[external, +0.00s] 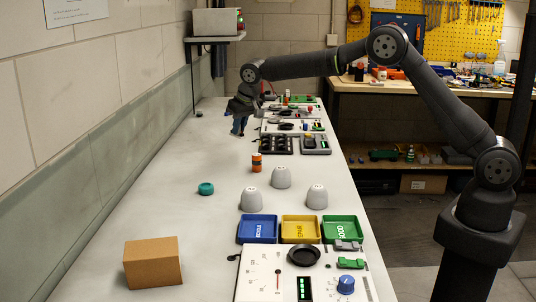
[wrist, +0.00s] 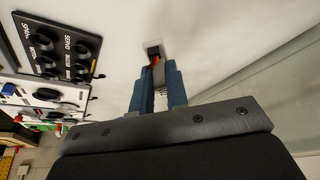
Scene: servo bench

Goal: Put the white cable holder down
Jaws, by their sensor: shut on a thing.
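My gripper (external: 239,125) is low over the far part of the long white bench, left of the dark panels. In the wrist view its two blue fingers (wrist: 158,90) are closed around a narrow grey-white piece with orange-red strands. The white cable holder (wrist: 153,46) shows at the fingertips as a small pale block with a dark opening. Its lower part is hidden between the fingers. In the external view the holder is hidden by the gripper, and I cannot tell whether it touches the bench.
A dark panel with round sockets (wrist: 60,48) lies beside the gripper. Nearer are an orange-black cylinder (external: 256,162), a teal ring (external: 206,188), white domed cups (external: 281,177), coloured trays (external: 257,229) and a cardboard box (external: 152,262). The bench's left strip is mostly clear beside the wall.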

